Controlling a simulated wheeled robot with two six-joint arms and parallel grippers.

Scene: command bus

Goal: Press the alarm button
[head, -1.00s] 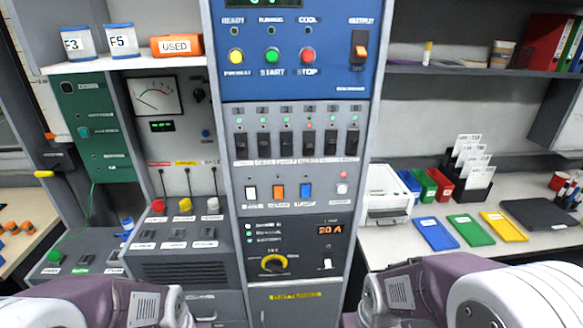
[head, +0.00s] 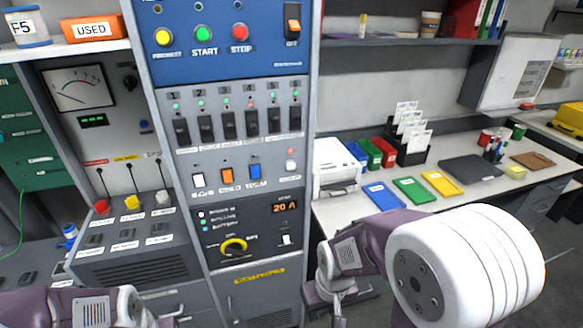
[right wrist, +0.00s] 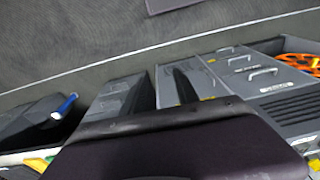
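On the grey panel of the central cabinet, a small pale round button (head: 291,165) sits right of the white, orange and blue rocker switches, below a small reddish mark. Its label is too small to read, so I cannot confirm it is the alarm button. A red button (head: 239,31) labelled STOP is higher on the blue panel. My right gripper (head: 337,292) is low in front of the cabinet's right side, below and apart from the pale button; its fingers are unclear. My left gripper (head: 172,316) is barely visible at the bottom edge. The right wrist view shows no fingertips.
Several black breakers (head: 227,124) line the panel above the rockers. A yellow-ringed knob (head: 233,246) is lower. The right desk holds a white printer (head: 338,165) and coloured trays (head: 413,190). Left, a console (head: 125,238) carries red, yellow and white plugs. Space before the pale button is clear.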

